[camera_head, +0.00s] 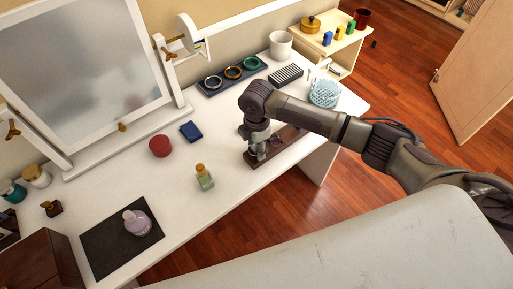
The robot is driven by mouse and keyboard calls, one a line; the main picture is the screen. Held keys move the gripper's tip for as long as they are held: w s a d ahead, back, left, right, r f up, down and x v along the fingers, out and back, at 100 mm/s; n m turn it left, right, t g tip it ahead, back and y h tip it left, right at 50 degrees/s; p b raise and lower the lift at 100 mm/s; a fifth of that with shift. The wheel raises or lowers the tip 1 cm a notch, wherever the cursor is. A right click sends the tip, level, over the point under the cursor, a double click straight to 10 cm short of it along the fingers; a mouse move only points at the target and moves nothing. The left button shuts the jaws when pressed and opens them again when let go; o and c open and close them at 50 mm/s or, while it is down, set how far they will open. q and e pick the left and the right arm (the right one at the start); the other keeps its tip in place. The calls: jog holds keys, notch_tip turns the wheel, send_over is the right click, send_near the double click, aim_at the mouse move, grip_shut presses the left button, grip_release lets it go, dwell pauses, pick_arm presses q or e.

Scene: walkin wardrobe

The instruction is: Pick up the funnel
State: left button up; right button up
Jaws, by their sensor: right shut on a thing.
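My right gripper (259,143) points down at the front right part of the white dressing table, over a narrow dark wooden tray (256,163). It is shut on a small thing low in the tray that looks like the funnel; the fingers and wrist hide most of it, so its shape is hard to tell. A small purple thing shows in the tray just right of the fingers. My left gripper is not in view.
A green perfume bottle (204,178) stands left of the tray. A red round box (160,146) and a blue box (190,131) lie farther left. A bangle tray (232,74), a white cup (281,44) and a light-blue basket (324,93) stand behind.

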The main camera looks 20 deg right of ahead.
jog(key=shift+r, duration=0.5)
notch_tip(320, 180, up, 3)
jog(key=shift+f+b, duration=0.1)
jog(key=shift+b, duration=0.25)
jog(key=s+d+r+b, duration=0.1)
jog(key=s+d+r, duration=0.5)
jog(key=d, duration=0.4)
jog(key=shift+r, duration=0.4)
notch_tip(320, 180, up, 3)
jog(key=p, duration=1)
send_over(278, 134)
jog(key=shift+w+f, duration=0.3)
jog(key=shift+w, duration=0.15)
